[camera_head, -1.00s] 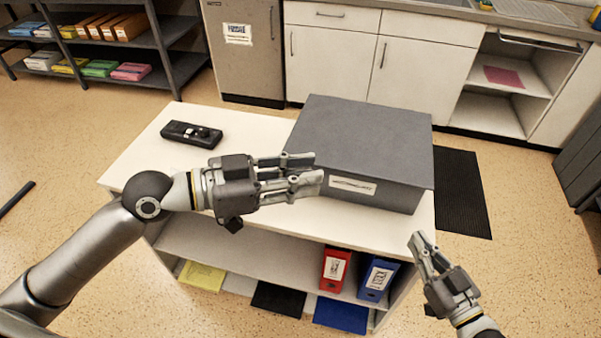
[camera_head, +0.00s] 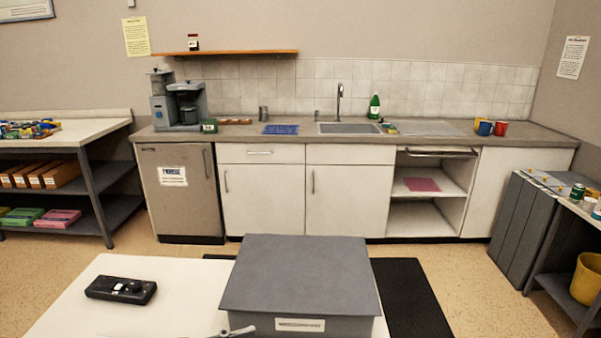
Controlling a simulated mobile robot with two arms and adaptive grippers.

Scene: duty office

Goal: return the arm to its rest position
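Only a sliver of my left gripper (camera_head: 238,331) shows at the bottom edge of the head view, at the lower left front of the grey box (camera_head: 300,275). Its fingers are mostly cut off, so I cannot tell whether it is open or shut. The rest of my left arm is out of view. My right arm and gripper are not in view. The grey box has a closed lid and a white label on its front.
The box and a black handheld device (camera_head: 121,289) rest on a white table (camera_head: 75,310). Behind, across an open floor strip with a black mat (camera_head: 410,300), runs a kitchen counter (camera_head: 350,142). Shelving (camera_head: 95,190) stands left, another shelf unit with a yellow bucket (camera_head: 587,278) right.

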